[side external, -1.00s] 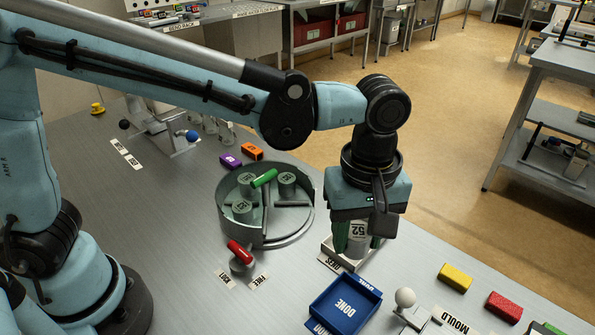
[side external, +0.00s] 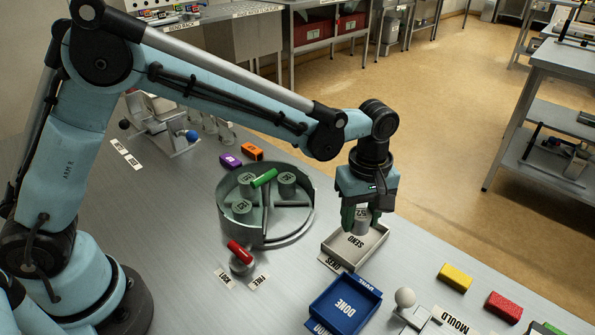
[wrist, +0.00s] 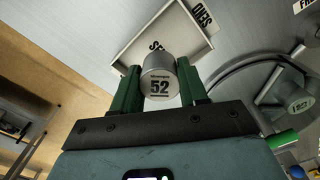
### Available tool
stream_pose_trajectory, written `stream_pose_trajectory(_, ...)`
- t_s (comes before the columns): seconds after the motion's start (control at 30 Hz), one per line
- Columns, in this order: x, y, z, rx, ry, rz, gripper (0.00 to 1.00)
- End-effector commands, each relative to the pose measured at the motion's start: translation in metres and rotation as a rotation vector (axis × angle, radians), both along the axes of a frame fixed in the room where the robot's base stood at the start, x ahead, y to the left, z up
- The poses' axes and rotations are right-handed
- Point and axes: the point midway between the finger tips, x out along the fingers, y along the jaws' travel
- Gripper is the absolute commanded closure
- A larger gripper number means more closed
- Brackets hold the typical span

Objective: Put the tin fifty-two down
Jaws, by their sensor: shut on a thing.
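The grey tin marked 52 (wrist: 159,90) is between the two green fingers of my gripper (side external: 361,222), which is shut on it. The tin (side external: 362,227) is upright in the side view, over the pale SEND tray (side external: 381,237). In the wrist view the tray (wrist: 135,48) lies behind the tin, and the tin covers part of its lettering. I cannot tell whether the tin's base touches the tray floor.
A round grey drum (side external: 228,222) with several tins stands left of the tray. A red-handled lever (side external: 240,252) is in front of it. The blue DONE tray (side external: 345,305) and a white-knobbed lever (side external: 405,298) are nearer the camera. Yellow (side external: 455,277) and red (side external: 503,307) blocks lie right.

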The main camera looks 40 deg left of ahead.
Motion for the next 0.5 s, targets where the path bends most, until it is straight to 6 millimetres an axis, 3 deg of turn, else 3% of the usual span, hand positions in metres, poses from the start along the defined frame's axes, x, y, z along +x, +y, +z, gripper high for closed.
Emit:
stream_pose_trajectory(0.23, 0.000, 0.000, -0.033, 0.000, 0.000, 0.000, 0.92)
stream_pose_trajectory(0.5, -0.001, 0.000, -0.037, 0.000, 0.000, 0.000, 0.92)
